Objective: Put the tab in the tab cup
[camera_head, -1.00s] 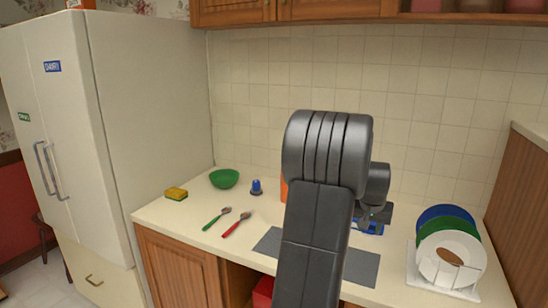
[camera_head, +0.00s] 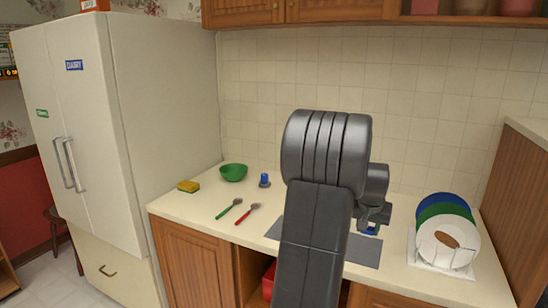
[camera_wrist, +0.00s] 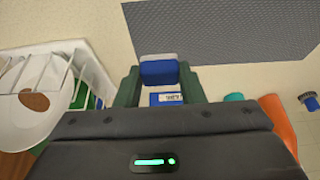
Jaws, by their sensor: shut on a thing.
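My gripper (camera_wrist: 160,80) has its dark green fingers closed on a small block, blue with a pale top edge, which I take to be the tab (camera_wrist: 158,71). Behind it in the wrist view is a blue and white labelled item (camera_wrist: 168,98), partly hidden by the gripper. In the head view my gripper (camera_head: 372,222) is over the right part of the counter, largely behind my arm. A small blue cup-like thing on a grey base (camera_head: 264,180) stands beside the green bowl; I cannot tell for sure that it is the tab cup.
A green bowl (camera_head: 233,172), a sponge (camera_head: 188,186), a green spoon (camera_head: 230,208) and a red spoon (camera_head: 249,212) lie on the left counter. A grey mat (camera_head: 364,250) is central. A plate rack (camera_head: 443,262) stands right. An orange object (camera_wrist: 279,118) shows in the wrist view.

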